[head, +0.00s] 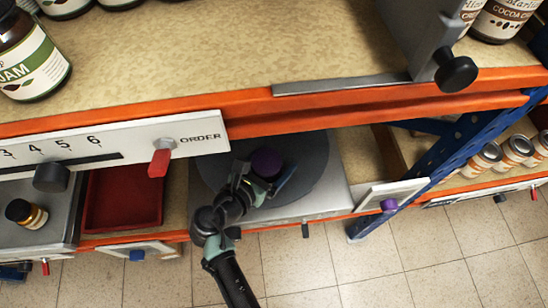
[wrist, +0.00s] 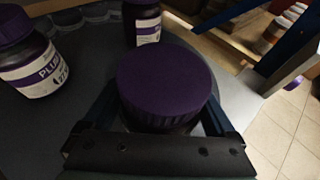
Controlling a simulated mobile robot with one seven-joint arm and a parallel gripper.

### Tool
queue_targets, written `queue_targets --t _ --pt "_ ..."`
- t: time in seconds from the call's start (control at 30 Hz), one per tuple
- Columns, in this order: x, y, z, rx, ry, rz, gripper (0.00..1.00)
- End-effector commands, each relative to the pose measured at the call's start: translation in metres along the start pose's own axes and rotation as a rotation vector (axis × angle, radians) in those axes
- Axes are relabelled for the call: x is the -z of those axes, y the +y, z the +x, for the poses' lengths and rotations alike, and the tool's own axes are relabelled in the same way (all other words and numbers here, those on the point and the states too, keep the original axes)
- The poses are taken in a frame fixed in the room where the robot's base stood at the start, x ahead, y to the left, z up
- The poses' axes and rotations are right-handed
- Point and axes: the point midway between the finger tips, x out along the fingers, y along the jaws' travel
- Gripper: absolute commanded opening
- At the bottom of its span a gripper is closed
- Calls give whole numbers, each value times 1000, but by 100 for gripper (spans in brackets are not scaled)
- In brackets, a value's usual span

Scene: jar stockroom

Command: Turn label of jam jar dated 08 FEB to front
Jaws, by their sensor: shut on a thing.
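A jar with a purple lid (wrist: 163,82) fills the middle of the wrist view, upright on a dark round plate (wrist: 75,130). My gripper (wrist: 160,130) is shut around this jar from the near side. In the head view the same lid (head: 266,163) shows at the end of my gripper (head: 262,182), on the grey round plate (head: 318,170) under the orange-edged shelf. The held jar's label and date are hidden. Two more purple-lidded jars stand behind it: one at left (wrist: 35,60) with a label reading "PLU…", one at the back (wrist: 142,22) with its label partly showing.
A slider panel (head: 110,145) with a red ORDER lever (head: 160,162) hangs above and left of my arm. A red tray (head: 122,197) and a small dark bottle (head: 26,213) are at left. A blue rack post (head: 440,160) stands at right, with orange-labelled jars (head: 515,150) beyond it.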

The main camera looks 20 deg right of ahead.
Motion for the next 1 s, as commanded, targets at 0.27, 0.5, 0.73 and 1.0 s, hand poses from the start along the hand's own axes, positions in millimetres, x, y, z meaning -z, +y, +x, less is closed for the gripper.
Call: queue_targets --t 0.27,0.5,0.73,1.0 --pt "0 1 0 -2 -3 2 0" --pt "0 1 0 -1 -1 2 100" --pt "1 1 -12 -3 2 -1 100" --pt "-2 1 -69 -6 1 -1 100"
